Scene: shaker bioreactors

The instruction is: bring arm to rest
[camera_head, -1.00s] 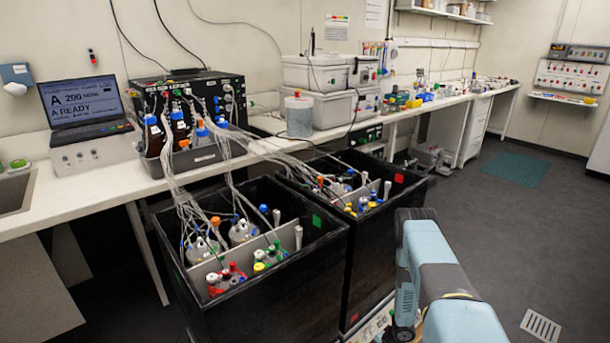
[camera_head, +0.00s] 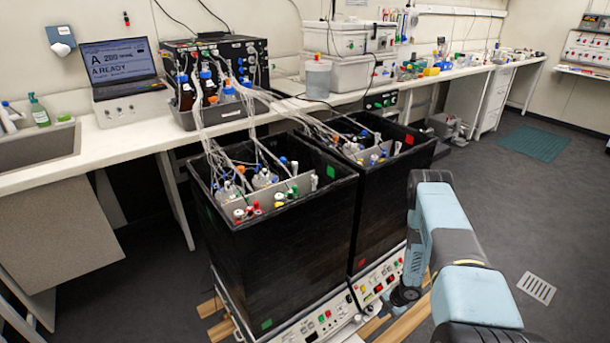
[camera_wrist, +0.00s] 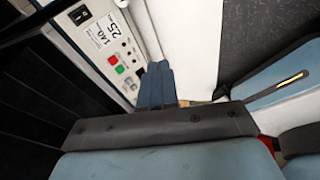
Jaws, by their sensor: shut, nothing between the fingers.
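My arm (camera_head: 447,235) shows at the right of the head view, bent and reaching past the right-hand black box. My gripper (camera_wrist: 158,72) shows in the wrist view with its two blue-grey fingers together, shut and empty. Beyond the fingers is a white control panel with a red and a green button (camera_wrist: 119,69). The gripper cannot be made out in the head view.
Two open black shaker boxes (camera_head: 282,245) (camera_head: 395,180) hold several bottles with tubing, close to my arm. A white bench (camera_head: 110,145) runs along the wall with a laptop (camera_head: 121,69) and controllers.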

